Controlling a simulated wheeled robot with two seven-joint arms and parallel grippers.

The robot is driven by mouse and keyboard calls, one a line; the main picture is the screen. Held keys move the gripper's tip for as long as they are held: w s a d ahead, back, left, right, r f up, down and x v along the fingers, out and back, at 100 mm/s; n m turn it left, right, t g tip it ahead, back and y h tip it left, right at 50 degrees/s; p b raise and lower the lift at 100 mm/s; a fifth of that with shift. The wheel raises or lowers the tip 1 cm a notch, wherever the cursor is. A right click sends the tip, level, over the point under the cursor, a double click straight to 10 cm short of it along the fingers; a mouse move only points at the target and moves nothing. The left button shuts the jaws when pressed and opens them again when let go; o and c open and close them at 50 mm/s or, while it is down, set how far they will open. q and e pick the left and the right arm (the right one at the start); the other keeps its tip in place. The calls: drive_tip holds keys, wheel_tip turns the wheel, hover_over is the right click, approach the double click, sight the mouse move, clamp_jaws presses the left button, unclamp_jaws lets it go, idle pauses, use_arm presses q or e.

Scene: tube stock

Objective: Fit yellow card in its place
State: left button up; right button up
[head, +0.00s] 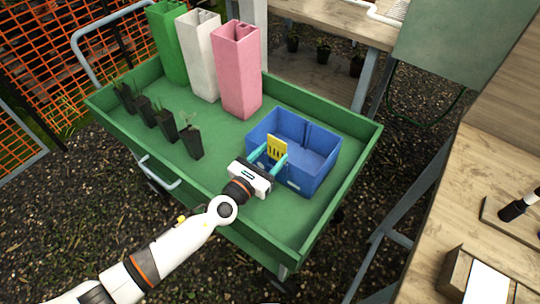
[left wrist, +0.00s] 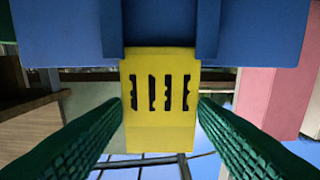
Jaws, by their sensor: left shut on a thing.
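The yellow card (head: 276,149), with several dark slots in it, stands at the near side of the blue box (head: 318,174). My left gripper (head: 268,160) is shut on the card, with one finger at each side. In the left wrist view, the yellow card (left wrist: 160,122) lies between the green ribbed fingers. Its far end meets the blue box (left wrist: 60,35) between two vertical blue ribs. I cannot tell how deep it sits between them. My right gripper is not in view.
The box stands on a green cart (head: 225,203) with raised rims. Green, white (head: 202,60) and pink (head: 238,75) tall tubes stand at the back. Several small black plant pots (head: 191,142) line the left side. A wooden bench (head: 440,225) is at right.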

use_arm(q)
drive_tip(key=shift+f+b, duration=0.55)
drive_tip(key=shift+f, duration=0.1)
drive_tip(key=shift+s+a+f+b, duration=0.1)
drive_tip(key=shift+a+f+b, duration=0.15)
drive_tip(key=shift+f+b, duration=0.4)
drive_tip(key=o, duration=1)
